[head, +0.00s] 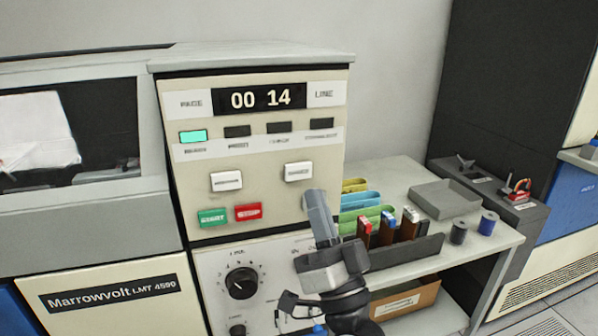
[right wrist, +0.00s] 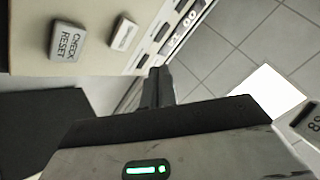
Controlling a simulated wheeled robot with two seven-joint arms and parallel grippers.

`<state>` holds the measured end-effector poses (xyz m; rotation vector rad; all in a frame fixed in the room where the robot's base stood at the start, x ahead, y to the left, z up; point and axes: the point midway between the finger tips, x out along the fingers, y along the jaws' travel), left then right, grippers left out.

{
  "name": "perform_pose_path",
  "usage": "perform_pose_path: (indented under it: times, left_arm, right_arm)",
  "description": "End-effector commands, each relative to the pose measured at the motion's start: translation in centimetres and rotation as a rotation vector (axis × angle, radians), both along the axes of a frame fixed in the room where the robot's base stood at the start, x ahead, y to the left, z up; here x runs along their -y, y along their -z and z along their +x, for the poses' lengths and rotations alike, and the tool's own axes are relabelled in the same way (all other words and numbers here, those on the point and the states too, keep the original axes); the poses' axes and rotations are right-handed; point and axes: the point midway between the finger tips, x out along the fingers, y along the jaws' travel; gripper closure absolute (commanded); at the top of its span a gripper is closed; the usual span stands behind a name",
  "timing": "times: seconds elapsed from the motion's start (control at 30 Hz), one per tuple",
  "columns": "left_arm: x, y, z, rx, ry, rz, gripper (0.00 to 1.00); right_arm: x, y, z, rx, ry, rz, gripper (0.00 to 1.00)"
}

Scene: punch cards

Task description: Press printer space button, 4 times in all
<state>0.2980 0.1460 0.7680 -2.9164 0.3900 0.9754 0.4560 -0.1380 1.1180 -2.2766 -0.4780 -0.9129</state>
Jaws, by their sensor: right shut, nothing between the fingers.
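The printer panel (head: 270,220) carries two white buttons in its middle row, one at left (head: 227,181) and one at right (head: 299,171). Their labels are too small to read surely, so I cannot tell which is the space button. A green START button (head: 213,218) and a red STOP button (head: 248,213) sit below. My right gripper (head: 314,197) is shut and empty, below the right white button in the picture; contact cannot be told. In the right wrist view its fingers (right wrist: 158,72) appear beside the panel, with a CHECK RESET button (right wrist: 67,40) and a white button (right wrist: 124,33) visible.
The display (head: 258,98) reads 00 14, and the leftmost lamp (head: 193,136) is lit green. A dial (head: 241,282) is below. To the right, a table (head: 385,180) holds a grey tray (head: 444,198), coloured card holders and dark spools. A cardboard box (head: 410,299) is underneath.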

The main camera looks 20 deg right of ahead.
Motion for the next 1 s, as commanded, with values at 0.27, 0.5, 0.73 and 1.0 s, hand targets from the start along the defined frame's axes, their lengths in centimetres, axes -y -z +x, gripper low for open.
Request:
perform_pose_path:
  times: [0.27,0.5,0.73,1.0]
  left_arm:
    - [0.0,-0.2,0.3,0.006,0.000,0.000,0.64]
    - [0.0,0.3,0.3,0.007,0.000,-0.002,0.64]
    - [0.2,1.8,0.4,0.012,-0.003,-0.014,0.64]
    - [0.5,3.1,0.3,0.019,-0.007,-0.041,0.64]
  right_arm:
    - [0.0,0.0,0.0,0.000,0.000,0.000,1.00]
    - [0.0,0.1,-0.2,-0.006,-0.052,0.045,1.00]
    - [0.0,0.3,-1.2,-0.050,-0.372,0.326,1.00]
    - [0.2,0.3,-2.9,-0.138,-0.834,0.739,1.00]
